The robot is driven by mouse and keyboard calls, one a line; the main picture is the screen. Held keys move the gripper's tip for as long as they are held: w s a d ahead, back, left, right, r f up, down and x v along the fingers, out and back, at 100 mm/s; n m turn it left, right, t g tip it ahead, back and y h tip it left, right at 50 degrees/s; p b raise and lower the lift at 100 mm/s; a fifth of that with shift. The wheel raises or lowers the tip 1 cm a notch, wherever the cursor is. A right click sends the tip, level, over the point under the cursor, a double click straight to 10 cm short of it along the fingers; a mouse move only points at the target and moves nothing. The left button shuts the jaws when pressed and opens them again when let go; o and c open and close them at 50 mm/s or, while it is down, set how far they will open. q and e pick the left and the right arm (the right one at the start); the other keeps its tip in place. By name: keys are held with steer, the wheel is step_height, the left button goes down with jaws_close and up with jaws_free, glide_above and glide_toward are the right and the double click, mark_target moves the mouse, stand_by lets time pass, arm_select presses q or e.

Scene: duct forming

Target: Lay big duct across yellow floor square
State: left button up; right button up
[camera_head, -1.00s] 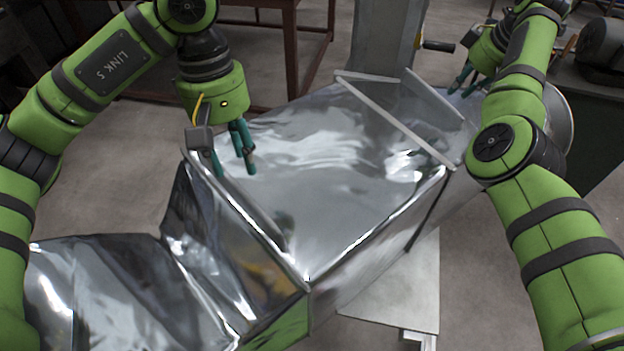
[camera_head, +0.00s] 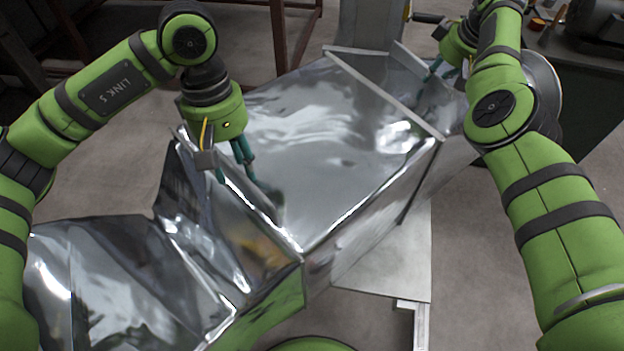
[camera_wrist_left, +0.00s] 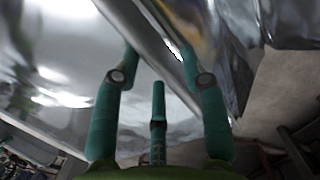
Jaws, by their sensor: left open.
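The big duct (camera_head: 320,140) is a shiny, bent sheet-metal piece that fills the middle and lower left of the head view. A raised seam crosses it, and flanged edges stand at its far end. My left gripper (camera_head: 236,172) points down at the duct's left edge by this seam. In the left wrist view its open fingers (camera_wrist_left: 160,62) are on either side of a metal edge of the duct (camera_wrist_left: 60,70); contact is unclear. My right gripper (camera_head: 437,72) is at the duct's far right end, its fingers partly hidden. No yellow floor square shows.
A pale flat plate (camera_head: 390,255) is under the duct's right side. A grey machine column (camera_head: 372,25) with a crank handle stands behind the far end. A dark bench (camera_head: 590,95) is at the right. Bare concrete floor (camera_head: 475,260) shows at the lower right.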

arm_select(q)
steer(key=shift+f, duration=0.15)
arm_select(e)
steer(key=shift+f, duration=0.1)
arm_select(q)
steer(key=c, duration=0.7)
arm_select(e)
jaws_close()
arm_select(q)
jaws_close()
